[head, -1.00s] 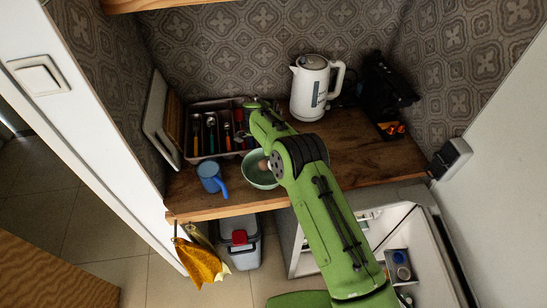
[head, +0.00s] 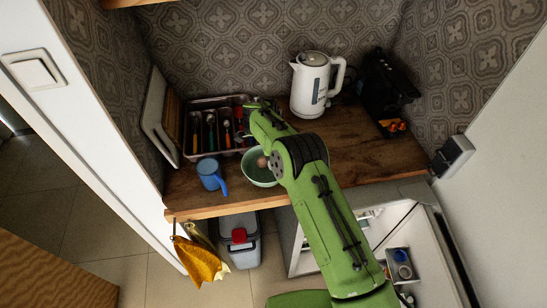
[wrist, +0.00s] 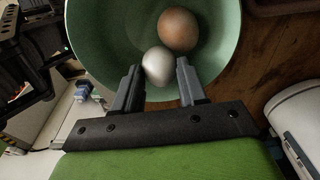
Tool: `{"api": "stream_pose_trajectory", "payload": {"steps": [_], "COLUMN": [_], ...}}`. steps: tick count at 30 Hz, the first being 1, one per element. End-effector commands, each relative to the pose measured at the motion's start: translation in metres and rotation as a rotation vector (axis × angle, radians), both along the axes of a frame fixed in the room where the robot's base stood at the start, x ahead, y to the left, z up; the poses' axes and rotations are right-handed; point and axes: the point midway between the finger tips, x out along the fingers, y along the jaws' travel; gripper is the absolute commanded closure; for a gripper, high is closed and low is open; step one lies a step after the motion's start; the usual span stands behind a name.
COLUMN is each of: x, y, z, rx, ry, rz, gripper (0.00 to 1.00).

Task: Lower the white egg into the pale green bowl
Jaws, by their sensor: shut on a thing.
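The pale green bowl (head: 251,179) stands on the wooden counter, partly hidden by my arm in the head view. It fills the upper middle of the wrist view (wrist: 95,35). My gripper (wrist: 158,74) is shut on the white egg (wrist: 158,62), with one finger on each side of it, over the bowl's inside. A brown egg (wrist: 178,29) lies in the bowl, just beyond the white egg in the picture; it also shows in the head view (head: 262,163). I cannot tell whether the white egg touches the bowl. The head view hides my fingertips and the white egg.
A blue mug (head: 209,175) stands left of the bowl. A cutlery tray (head: 191,151) lies behind it, and a white kettle (head: 309,86) stands behind right. A black machine (head: 385,90) is at the right. Bare counter (head: 365,155) lies right of my arm.

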Motion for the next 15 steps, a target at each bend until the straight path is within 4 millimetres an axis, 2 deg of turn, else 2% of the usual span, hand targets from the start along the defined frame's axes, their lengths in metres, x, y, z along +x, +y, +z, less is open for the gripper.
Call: {"api": "stream_pose_trajectory", "payload": {"steps": [4, 5, 9, 10, 15], "x": [0.0001, 0.0001, 0.0001, 0.0001, 0.0001], "y": [0.0001, 0.0001, 0.0001, 0.0001, 0.0000], "z": [0.0007, 0.0007, 0.0008, 0.0008, 0.0007], "rx": [0.000, 0.000, 0.000, 0.000, 0.000], "ry": [0.000, 0.000, 0.000, 0.000, 0.000], "rz": [0.000, 0.000, 0.000, 0.000, 0.000], "gripper": [0.89, 0.54, 0.33, 0.29, 0.29]}}
